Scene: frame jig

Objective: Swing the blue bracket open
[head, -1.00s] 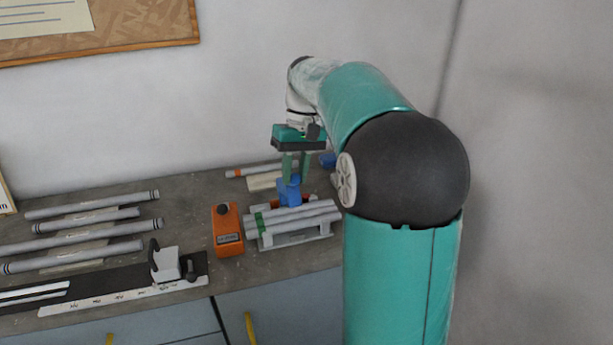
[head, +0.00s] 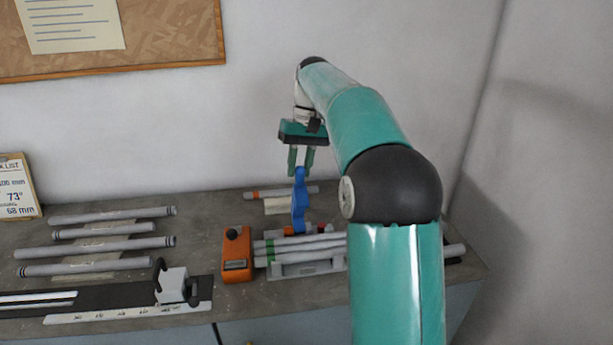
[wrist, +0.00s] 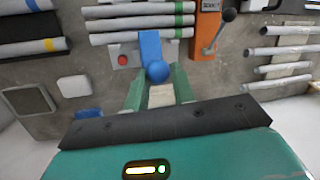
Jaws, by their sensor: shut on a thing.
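The blue bracket (head: 299,205) stands upright behind the grey tubes in the head view, its rounded top end between my fingertips. My gripper (head: 300,171) points down and is shut on that end. In the wrist view the bracket (wrist: 150,46) runs away from me, with its round blue knob (wrist: 157,72) between the green fingers of my gripper (wrist: 157,80). The grey tubes (head: 300,246) lie side by side in a light grey jig (head: 290,270). My arm hides the right part of the jig in the head view.
An orange device (head: 237,262) with a black knob stands just left of the jig. Several loose grey tubes (head: 95,244) lie farther left. A white block (head: 172,285) on a ruled rail is at the front left. A wall stands close behind the bench.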

